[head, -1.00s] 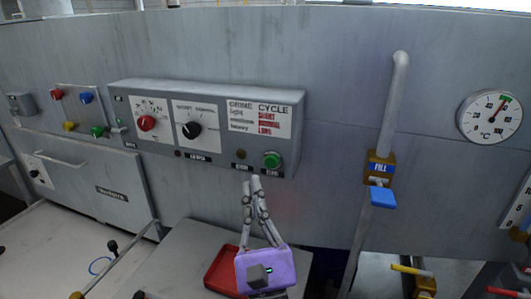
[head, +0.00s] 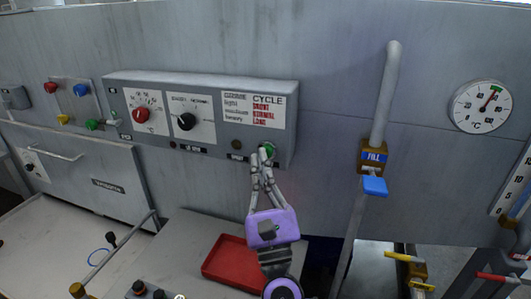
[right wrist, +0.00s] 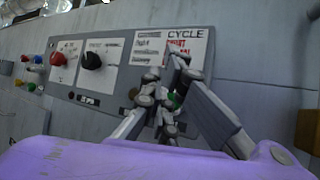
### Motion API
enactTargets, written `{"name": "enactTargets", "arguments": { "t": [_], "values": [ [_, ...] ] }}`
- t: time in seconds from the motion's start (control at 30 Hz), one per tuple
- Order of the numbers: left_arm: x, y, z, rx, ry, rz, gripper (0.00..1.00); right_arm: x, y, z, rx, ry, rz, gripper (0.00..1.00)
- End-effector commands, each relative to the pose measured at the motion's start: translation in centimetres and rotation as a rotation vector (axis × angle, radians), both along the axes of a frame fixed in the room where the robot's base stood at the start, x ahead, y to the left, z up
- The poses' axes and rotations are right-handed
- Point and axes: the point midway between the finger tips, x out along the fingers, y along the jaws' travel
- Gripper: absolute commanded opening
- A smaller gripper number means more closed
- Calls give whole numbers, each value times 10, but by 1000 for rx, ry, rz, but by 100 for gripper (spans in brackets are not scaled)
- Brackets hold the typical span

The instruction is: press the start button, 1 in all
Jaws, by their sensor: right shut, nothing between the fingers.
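The green start button (head: 267,149) sits at the lower right of the grey control panel (head: 228,143), below the CYCLE label. My right gripper (head: 259,157) is shut and empty, with its fingertips at the button's lower left edge in the head view. The fingers partly cover the button there, and I cannot tell whether they touch it. In the right wrist view the fingers (right wrist: 165,80) stand in front of the panel, and only a little green of the button shows between them. My left gripper is not in view.
The panel also carries a red knob (head: 141,115) and a black knob (head: 186,121). A red tray (head: 228,262) lies below the gripper. A pipe with a blue FILL handle (head: 374,186) stands to the right.

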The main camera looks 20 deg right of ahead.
Motion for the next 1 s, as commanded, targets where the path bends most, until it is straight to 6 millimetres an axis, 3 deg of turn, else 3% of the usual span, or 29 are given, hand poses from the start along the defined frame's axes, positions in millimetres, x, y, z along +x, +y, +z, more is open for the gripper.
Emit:
{"name": "enactTargets", "arguments": {
  "t": [0.3,1.0],
  "values": [
    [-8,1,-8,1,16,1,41,19,-14,-2,0,2,0,0],
    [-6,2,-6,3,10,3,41,20,-14,-1,1,1,1,0]
  ]
}}
